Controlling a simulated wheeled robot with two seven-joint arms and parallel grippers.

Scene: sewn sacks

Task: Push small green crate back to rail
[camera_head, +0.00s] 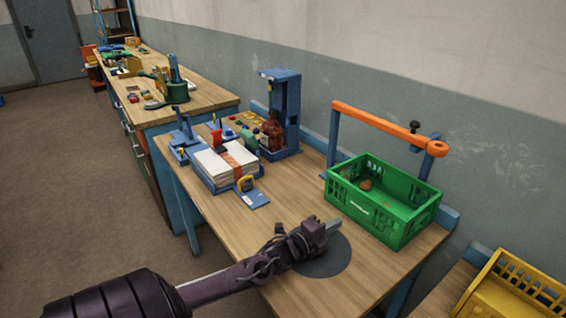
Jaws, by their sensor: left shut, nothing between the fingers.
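The small green crate (400,218) stands upright on the right part of the wooden table, with a little brown stuff on its floor. A blue rail (449,217) shows along the table's back edge, behind the crate; the crate hides part of it. An orange bar (385,125) on blue posts rises behind the crate. My left gripper (334,226) is shut and empty, over the dark round mat (326,262), to the front left of the crate and apart from it. My right gripper is not in view.
A stack of white sheets (221,167) in a blue tray and a blue press-like stand (281,110) are on the left of the table. A yellow crate (513,288) stands at the lower right. Bare wood (248,222) lies between the sheets and my arm.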

